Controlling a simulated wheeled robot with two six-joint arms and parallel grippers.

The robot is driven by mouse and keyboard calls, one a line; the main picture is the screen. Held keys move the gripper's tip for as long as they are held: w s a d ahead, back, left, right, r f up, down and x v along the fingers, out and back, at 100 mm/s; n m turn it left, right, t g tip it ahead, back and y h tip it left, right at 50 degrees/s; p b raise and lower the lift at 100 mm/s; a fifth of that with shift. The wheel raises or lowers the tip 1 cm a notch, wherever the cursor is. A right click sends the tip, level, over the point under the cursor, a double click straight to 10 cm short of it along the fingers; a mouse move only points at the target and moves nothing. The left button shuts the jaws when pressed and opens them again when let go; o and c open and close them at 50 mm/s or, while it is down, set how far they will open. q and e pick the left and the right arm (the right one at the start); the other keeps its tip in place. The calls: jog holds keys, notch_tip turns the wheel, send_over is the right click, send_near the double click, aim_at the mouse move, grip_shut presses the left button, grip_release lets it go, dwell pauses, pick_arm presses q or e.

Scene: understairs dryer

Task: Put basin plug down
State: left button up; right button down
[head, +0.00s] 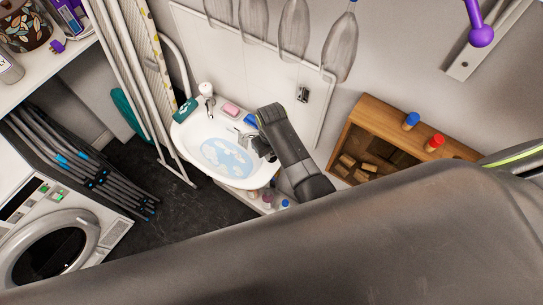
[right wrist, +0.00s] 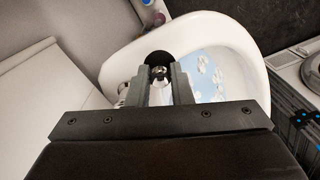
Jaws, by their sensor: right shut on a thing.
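My right gripper (head: 249,139) reaches over the right side of the white basin (head: 190,133). In the right wrist view its two fingers (right wrist: 159,82) are shut on a small metal knob, with the black round basin plug (right wrist: 157,56) just beyond the fingertips. The plug is over or inside the basin (right wrist: 117,66); I cannot tell whether it touches the surface. In the head view the plug is hard to make out by the gripper. The basin holds pale blue water or a blue-and-white pattern (head: 226,157). My left gripper is not in view.
A tap (head: 208,101), a pink soap (head: 231,109) and a green packet (head: 185,110) sit along the basin's back rim. A wooden cabinet (head: 385,115) with bottles stands right. A washing machine (head: 48,247) and folded racks (head: 80,165) stand left.

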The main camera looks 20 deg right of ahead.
aim_at(272, 158)
notch_tip(272, 158, down, 4)
jog(key=shift+w+r+b, duration=0.15)
jog(key=shift+r+b, duration=0.1)
jog(key=shift+b, duration=0.85)
jog(key=shift+f+b, duration=0.25)
jog(key=shift+b, duration=0.1)
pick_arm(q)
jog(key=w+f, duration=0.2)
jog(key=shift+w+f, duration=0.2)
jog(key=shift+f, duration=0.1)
pick_arm(e)
jog(key=shift+r, duration=0.1)
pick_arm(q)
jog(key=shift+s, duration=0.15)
pick_arm(e)
jog(key=shift+f, duration=0.2)
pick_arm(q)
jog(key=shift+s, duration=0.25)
pick_arm(e)
jog(key=c, duration=1.3)
grip_release()
jog(key=shift+r, duration=0.1)
